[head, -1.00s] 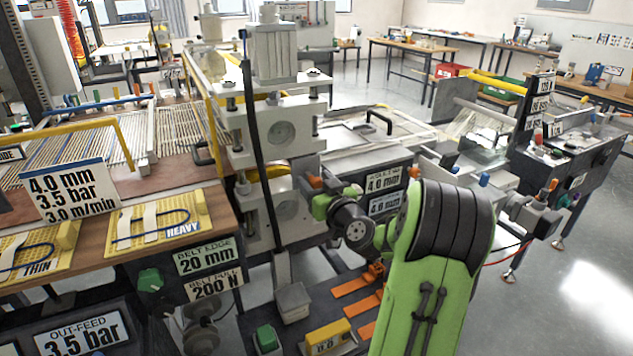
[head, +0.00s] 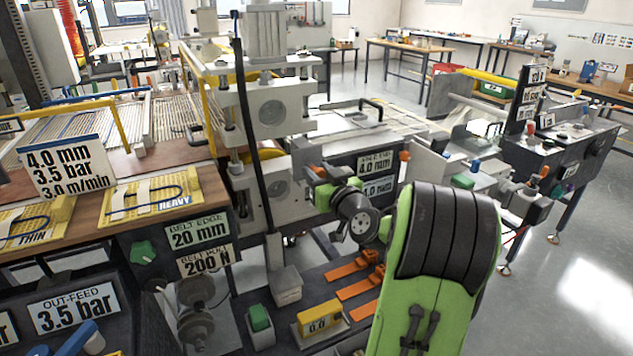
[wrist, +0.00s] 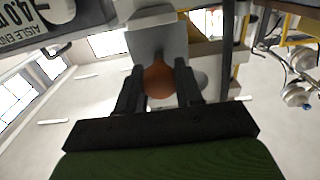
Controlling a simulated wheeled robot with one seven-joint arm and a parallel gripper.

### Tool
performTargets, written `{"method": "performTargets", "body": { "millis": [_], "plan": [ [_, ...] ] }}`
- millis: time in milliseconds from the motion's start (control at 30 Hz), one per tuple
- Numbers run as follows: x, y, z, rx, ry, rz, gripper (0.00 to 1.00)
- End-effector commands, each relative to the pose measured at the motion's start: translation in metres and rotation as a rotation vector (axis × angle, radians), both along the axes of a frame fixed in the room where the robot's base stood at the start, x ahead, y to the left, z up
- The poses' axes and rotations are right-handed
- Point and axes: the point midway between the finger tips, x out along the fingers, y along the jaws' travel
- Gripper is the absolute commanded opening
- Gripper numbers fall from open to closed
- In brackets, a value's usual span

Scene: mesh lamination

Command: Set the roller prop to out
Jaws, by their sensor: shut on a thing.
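My gripper (wrist: 159,92) is shut on a round orange knob (wrist: 158,80) in the wrist view, with one dark finger on each side of it. A grey block (wrist: 155,38) of the machine is right behind the knob. In the head view my gripper (head: 322,182) is at the lower right of the pale roller stand (head: 265,120), left of the aisle-end labels (head: 377,163). The jaws are small there and the knob is mostly hidden. No label naming the roller prop or its setting is readable, so I cannot tell its position.
Another orange handle (head: 404,157) stands right of the labels. Orange forks (head: 350,275) and a yellow box (head: 320,318) lie low in front. The belt table (head: 150,185) is at left. Open floor (head: 580,270) is at right.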

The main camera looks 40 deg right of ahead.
Motion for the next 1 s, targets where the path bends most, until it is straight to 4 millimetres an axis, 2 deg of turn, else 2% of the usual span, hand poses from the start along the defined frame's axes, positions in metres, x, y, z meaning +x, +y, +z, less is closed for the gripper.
{"method": "performTargets", "body": {
  "millis": [333,367,500,800,867,1000],
  "plan": [
    [-0.001,0.0,0.002,0.004,-0.002,-0.001,0.0],
    [-0.001,0.0,0.002,0.004,-0.002,-0.001,0.37],
    [-0.001,0.0,0.002,0.004,-0.002,-0.001,0.58],
    [-0.004,0.001,0.002,0.001,-0.002,-0.001,0.58],
    [-0.01,0.002,0.002,0.003,-0.002,-0.002,0.58],
    [-0.042,0.01,0.0,0.002,-0.001,-0.007,0.58]
  ]
}}
